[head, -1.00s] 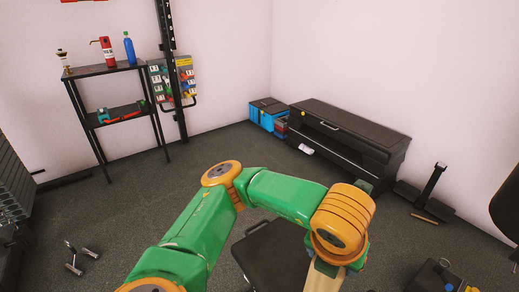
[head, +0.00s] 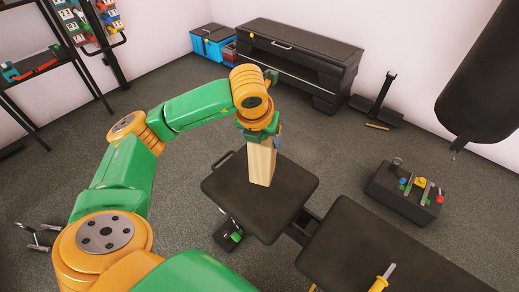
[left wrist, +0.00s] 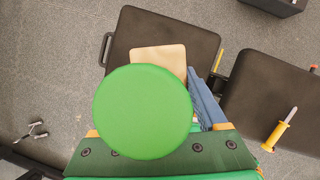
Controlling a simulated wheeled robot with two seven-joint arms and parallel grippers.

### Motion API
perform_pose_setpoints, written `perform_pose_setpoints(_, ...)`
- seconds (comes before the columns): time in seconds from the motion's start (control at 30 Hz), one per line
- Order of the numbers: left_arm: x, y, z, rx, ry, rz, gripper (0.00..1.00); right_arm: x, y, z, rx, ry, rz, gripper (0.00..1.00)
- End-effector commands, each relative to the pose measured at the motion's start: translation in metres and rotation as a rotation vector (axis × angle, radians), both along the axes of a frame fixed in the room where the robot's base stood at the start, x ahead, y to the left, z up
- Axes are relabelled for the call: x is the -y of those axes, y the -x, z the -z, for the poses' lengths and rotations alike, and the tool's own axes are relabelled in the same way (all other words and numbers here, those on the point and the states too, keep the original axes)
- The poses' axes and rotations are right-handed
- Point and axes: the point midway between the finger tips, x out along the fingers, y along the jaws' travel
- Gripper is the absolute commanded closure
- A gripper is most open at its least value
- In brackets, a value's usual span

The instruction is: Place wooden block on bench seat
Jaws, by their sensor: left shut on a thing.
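The wooden block (head: 261,165) is pale and upright, its top end in my left gripper (head: 261,138). My left gripper is shut on it, pointing down over the bench seat. The black bench seat (head: 285,205) is the smaller square pad in the middle of the head view. The block's lower end is over the seat's far half; I cannot tell whether it touches. In the left wrist view, the block (left wrist: 160,58) shows as a tan face over the seat (left wrist: 190,32). The fingertips are mostly hidden there. My right gripper is not in view.
The longer bench pad (head: 370,245) lies right of the seat, with a yellow-handled tool (head: 382,279) on it. A black box with small coloured items (head: 405,190) stands on the floor at right. A punching bag (head: 485,85) hangs nearby. The seat around the block is clear.

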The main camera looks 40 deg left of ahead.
Motion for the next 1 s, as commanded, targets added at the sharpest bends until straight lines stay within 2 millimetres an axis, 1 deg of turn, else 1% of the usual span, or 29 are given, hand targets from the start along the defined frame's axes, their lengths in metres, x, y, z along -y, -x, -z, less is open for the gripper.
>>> perform_pose_setpoints(0.03,-0.005,-0.003,0.007,0.000,-0.002,-0.004,1.00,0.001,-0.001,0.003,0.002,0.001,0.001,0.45)
perform_pose_setpoints(0.17,-0.012,-0.009,0.018,0.001,0.000,-0.002,1.00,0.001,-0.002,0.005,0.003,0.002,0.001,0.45)
perform_pose_setpoints(0.23,-0.018,-0.012,0.028,0.001,-0.001,-0.003,1.00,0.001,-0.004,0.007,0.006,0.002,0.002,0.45)
perform_pose_setpoints(0.3,-0.017,-0.011,0.041,0.000,-0.001,0.000,1.00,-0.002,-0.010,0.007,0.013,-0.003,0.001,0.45)
perform_pose_setpoints(0.4,-0.017,-0.012,0.052,0.002,-0.001,0.000,1.00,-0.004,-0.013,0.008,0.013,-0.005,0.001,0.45)
perform_pose_setpoints(0.63,-0.016,-0.012,0.053,0.004,0.000,0.000,1.00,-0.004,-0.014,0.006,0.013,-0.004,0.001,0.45)
perform_pose_setpoints(0.77,-0.016,-0.012,0.056,0.004,0.000,-0.001,1.00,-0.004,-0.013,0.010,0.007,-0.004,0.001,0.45)
perform_pose_setpoints(0.8,-0.016,-0.012,0.056,0.002,0.000,0.000,0.17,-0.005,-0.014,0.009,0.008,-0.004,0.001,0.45)
perform_pose_setpoints(0.87,-0.016,-0.011,0.056,0.001,0.001,0.000,0.01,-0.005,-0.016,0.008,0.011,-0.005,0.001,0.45)
perform_pose_setpoints(1.0,-0.016,-0.011,0.056,0.001,0.001,0.000,0.00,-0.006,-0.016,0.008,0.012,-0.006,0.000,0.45)
